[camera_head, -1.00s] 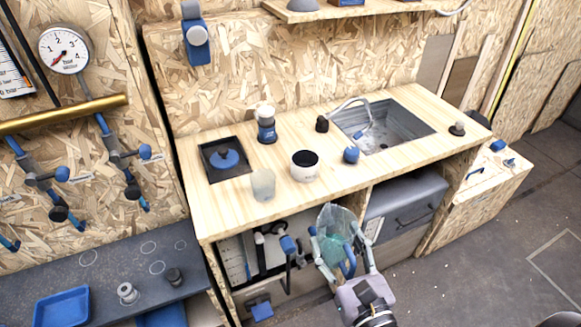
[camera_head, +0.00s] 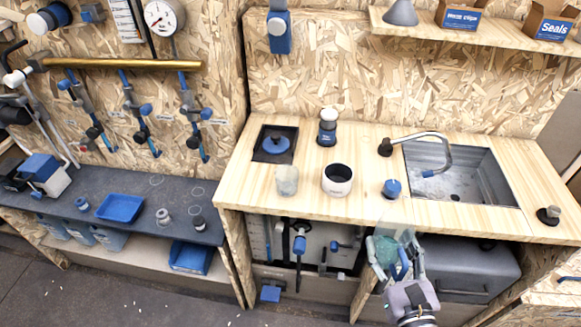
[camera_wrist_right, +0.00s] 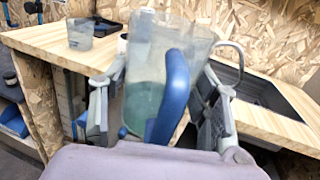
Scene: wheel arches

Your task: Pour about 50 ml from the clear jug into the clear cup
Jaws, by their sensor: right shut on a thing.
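The clear jug (camera_wrist_right: 150,60) has a blue handle and holds green-blue liquid in its lower part. My right gripper (camera_head: 396,262) is shut on the jug, with one finger on each side of it in the right wrist view. The jug (camera_head: 392,240) looks close to upright, in front of the counter's front edge. The clear cup (camera_head: 287,180) stands upright on the wooden counter, left of the white pot, apart from the jug. The cup also shows at the upper left of the right wrist view (camera_wrist_right: 80,35). My left gripper is out of view.
On the counter (camera_head: 245,185) stand a white pot (camera_head: 337,188), a blue knob-like object (camera_head: 392,189) and a blue-and-white container (camera_head: 327,128). A sink (camera_head: 460,180) with a curved tap (camera_head: 430,140) is at the right. A shelf (camera_head: 480,38) hangs above.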

